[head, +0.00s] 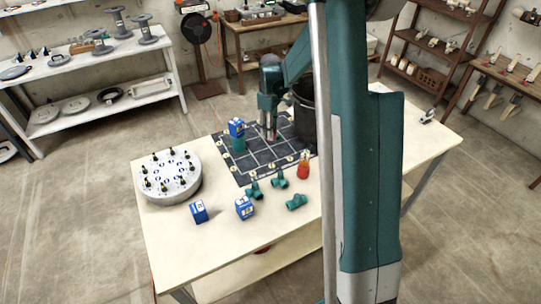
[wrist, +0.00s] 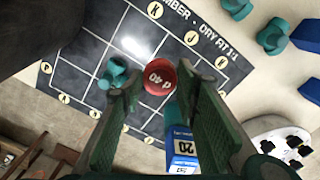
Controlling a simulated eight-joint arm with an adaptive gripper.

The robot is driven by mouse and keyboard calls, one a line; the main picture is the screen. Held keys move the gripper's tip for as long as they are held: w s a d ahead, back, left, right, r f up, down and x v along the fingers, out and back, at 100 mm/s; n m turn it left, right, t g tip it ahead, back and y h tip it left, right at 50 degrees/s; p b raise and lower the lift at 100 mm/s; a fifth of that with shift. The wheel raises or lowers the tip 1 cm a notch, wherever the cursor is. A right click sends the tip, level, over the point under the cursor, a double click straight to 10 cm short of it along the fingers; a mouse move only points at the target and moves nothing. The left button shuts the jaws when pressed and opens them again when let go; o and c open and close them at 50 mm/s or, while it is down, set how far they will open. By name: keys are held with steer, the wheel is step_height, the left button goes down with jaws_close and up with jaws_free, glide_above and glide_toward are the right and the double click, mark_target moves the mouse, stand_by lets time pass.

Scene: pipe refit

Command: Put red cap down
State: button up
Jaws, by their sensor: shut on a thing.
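My gripper (head: 269,130) hangs above the dark gridded mat (head: 265,163) near its far side. In the wrist view, the red cap (wrist: 160,76), with white lettering on its top, sits between the two fingers of my gripper (wrist: 160,88), which are shut on it. In the head view only a small bit of red shows at the fingertips. The cap appears to be above the mat; its exact height is hard to tell. A separate orange-red bottle-like piece (head: 303,168) stands at the mat's right edge.
A blue box (head: 237,128) sits on a teal piece (head: 238,145) on the mat's left. A dark bin (head: 304,108) stands close right of my gripper. Several teal fittings (head: 296,202) and blue boxes (head: 244,207) lie in front. A round stand (head: 168,178) is at left.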

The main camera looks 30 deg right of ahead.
stand_by(0.3)
steer(key=shift+f, duration=3.15)
steer(key=shift+b, duration=0.3)
steer(key=shift+f, duration=1.85)
steer(key=shift+f+b, duration=0.2)
steer(key=shift+b, duration=0.15)
steer(key=o, duration=0.7)
steer(key=shift+o, duration=0.2)
steer(key=shift+r, duration=0.15)
step_height(320, 180, up, 12)
steer(key=shift+r+p, duration=0.1)
steer(key=shift+p, duration=0.65)
